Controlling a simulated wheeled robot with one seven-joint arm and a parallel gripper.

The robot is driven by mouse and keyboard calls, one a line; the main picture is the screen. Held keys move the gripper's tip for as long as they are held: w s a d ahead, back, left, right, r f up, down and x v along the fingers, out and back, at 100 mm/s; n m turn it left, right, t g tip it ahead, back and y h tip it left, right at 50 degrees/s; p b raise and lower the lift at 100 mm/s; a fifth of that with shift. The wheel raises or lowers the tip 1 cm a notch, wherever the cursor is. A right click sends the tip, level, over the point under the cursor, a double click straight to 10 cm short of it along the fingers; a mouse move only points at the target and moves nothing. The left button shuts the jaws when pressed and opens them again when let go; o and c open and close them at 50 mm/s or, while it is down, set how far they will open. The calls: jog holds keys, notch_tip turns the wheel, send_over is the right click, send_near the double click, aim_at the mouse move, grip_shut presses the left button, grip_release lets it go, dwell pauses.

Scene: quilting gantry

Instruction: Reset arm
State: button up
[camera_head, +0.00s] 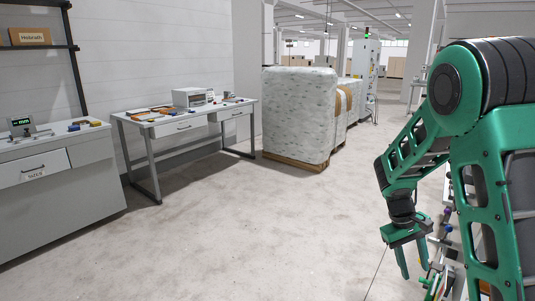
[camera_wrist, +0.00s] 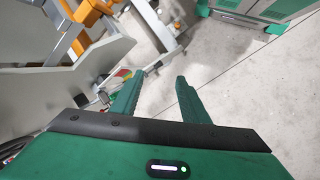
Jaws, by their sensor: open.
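My green arm reaches down along the right side of the head view, bent at the elbow. My gripper (camera_head: 414,262) hangs below the wrist, fingers pointing down, above the floor at the lower right. In the wrist view my gripper (camera_wrist: 160,88) shows two green fingers with a clear gap between them. It is open, and I see nothing held between the fingers. Part of the machinery behind my arm is hidden by the arm links.
A work table (camera_head: 153,120) and a grey cabinet (camera_head: 70,196) stand at the left. Wrapped bales (camera_head: 298,110) sit on a pallet at centre back. Machine parts (camera_head: 440,245) are close to my gripper; the wrist view shows an orange and grey frame (camera_wrist: 85,25). The middle floor is clear.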

jog(key=s+a+r+m+t+y, duration=0.1)
jog(key=s+a+r+t+y, duration=0.45)
jog(key=s+a+r, duration=0.75)
jog(key=s+d+m+g+h, duration=0.1)
jog(key=s+d+m+g, duration=0.2)
jog(key=s+d+m, duration=0.3)
jog(key=s+d, duration=0.5)
jog(key=s, duration=0.4)
jog(key=shift+s+d+f, duration=0.25)
jog(key=shift+s+d, duration=0.05)
jog(key=shift+d, duration=0.1)
jog(key=shift+w+f+g+h, duration=0.25)
jog(key=shift+w, duration=0.4)
